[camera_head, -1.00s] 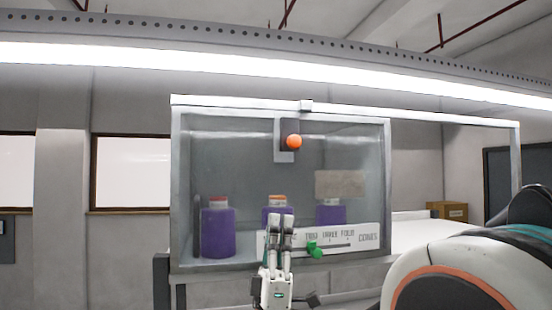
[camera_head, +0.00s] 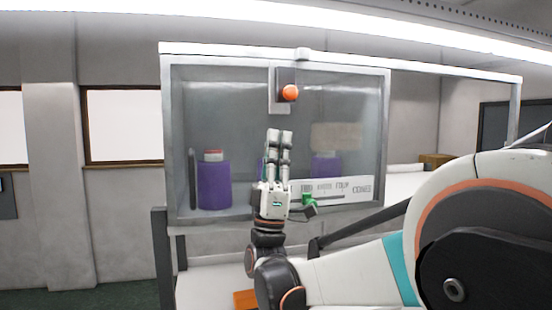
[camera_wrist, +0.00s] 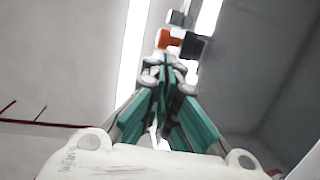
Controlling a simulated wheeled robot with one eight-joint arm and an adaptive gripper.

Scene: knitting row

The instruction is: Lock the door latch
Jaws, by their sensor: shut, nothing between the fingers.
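A clear door panel (camera_head: 232,125) in a grey frame closes the front of a cabinet. At its top middle sits a grey latch plate (camera_head: 280,108) with a round orange knob (camera_head: 290,93). My gripper (camera_head: 280,135) points upward in front of the panel, below and slightly left of the knob, with a visible gap. Its fingers are together and empty. In the wrist view, the orange knob (camera_wrist: 163,38) shows just beyond the fingertips (camera_wrist: 162,62), beside dark blocks. Whether the latch bolt is engaged cannot be told.
A green knob (camera_head: 308,200) on a lettered white slider panel (camera_head: 345,190) is partly behind my gripper. A white surface (camera_head: 410,185) lies to the right. The space before the upper door is clear.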

